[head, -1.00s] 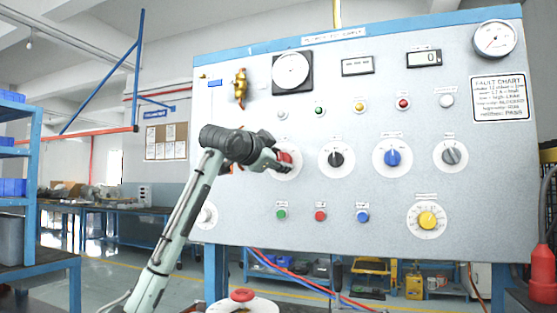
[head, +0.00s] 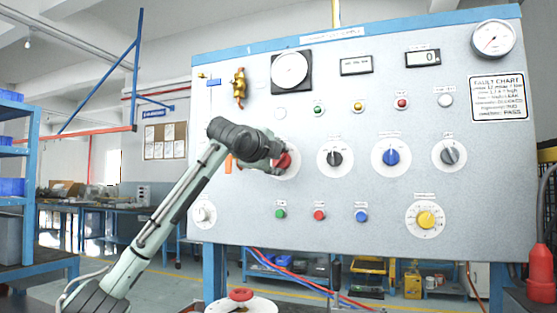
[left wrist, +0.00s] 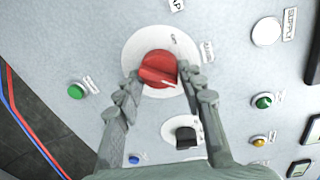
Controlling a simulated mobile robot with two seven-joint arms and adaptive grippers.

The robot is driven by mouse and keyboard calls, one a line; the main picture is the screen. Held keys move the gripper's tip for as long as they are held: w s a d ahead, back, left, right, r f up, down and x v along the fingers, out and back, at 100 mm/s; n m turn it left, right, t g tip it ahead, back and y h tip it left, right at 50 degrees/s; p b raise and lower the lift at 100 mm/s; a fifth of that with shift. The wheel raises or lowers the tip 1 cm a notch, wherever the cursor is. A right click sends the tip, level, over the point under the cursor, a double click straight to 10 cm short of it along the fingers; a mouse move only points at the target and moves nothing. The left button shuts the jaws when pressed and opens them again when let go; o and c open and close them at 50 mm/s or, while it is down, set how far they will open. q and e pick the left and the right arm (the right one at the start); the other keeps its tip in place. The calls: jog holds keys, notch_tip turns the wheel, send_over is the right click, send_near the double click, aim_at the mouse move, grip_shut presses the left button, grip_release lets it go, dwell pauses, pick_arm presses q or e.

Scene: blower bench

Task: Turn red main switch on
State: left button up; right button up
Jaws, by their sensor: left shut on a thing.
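The red main switch (head: 283,161) is a red rotary knob on a round white plate at the left of the grey panel (head: 350,119). My left gripper (head: 272,158) is at the knob and partly covers it in the head view. In the left wrist view the red switch (left wrist: 159,68) sits between the two fingertips of my left gripper (left wrist: 158,78), which is shut on it. A pale mark shows on the knob's edge. My right gripper is not in view.
A black knob (head: 334,158), a blue knob (head: 391,157) and a grey knob (head: 449,155) are in the same row. Green (head: 280,214), red (head: 320,215) and blue (head: 361,216) buttons sit below. A brass valve (head: 239,86) is above left.

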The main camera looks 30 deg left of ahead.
pick_arm(q)
jog(key=shift+m, duration=0.5)
jog(key=o, duration=1.2)
jog(key=shift+c, duration=0.2)
jog(key=v, duration=1.2)
jog(key=shift+d+f, duration=0.1)
jog(key=shift+d, duration=0.05)
